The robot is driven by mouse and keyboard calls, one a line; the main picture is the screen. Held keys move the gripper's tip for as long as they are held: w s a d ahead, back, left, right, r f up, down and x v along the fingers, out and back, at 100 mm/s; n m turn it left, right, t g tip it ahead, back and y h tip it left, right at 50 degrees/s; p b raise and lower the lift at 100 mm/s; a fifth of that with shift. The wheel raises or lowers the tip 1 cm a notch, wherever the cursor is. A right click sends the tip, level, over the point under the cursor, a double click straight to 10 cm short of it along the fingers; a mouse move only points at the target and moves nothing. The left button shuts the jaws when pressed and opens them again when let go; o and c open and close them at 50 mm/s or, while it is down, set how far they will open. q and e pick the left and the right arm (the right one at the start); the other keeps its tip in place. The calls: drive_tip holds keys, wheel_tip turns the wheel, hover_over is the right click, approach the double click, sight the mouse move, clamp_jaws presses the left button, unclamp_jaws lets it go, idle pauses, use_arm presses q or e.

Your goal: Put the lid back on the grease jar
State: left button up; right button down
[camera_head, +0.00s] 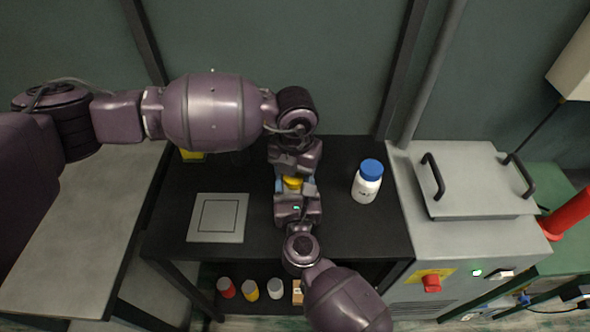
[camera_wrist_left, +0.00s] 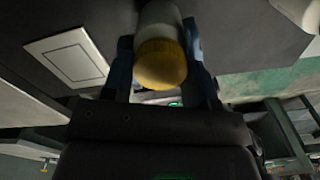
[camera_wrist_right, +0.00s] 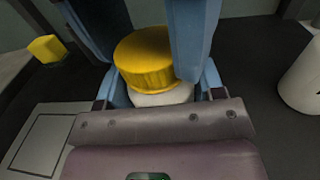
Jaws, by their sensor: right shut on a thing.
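The grease jar is white with a yellow lid (camera_head: 291,182), in the middle of the black table. The lid sits on top of the jar's white body (camera_wrist_right: 160,97) and looks level; whether it is fully seated I cannot tell. My right gripper (camera_head: 297,190) is shut on the jar's body below the lid. My left gripper (camera_wrist_left: 160,60) has its blue fingers on both sides of the yellow lid (camera_wrist_left: 160,65); whether they press on it I cannot tell. The arms hide most of the jar in the head view.
A grey square plate (camera_head: 231,230) lies left of the jar. A white bottle with a blue cap (camera_head: 367,181) stands to the right. A yellow block (camera_wrist_right: 47,48) is at the back left. Several small bottles (camera_head: 250,290) stand on the shelf below. A grey machine (camera_head: 470,250) adjoins the table's right side.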

use_arm(q)
drive_tip(key=c, duration=0.5)
drive_tip(key=shift+m, duration=1.6)
drive_tip(key=o, duration=1)
drive_tip(key=shift+c, duration=0.2)
drive_tip(key=shift+o, duration=0.3)
drive_tip(key=shift+s+d, duration=0.1)
drive_tip(key=shift+r, duration=0.1)
drive_tip(key=shift+r, duration=2.2)
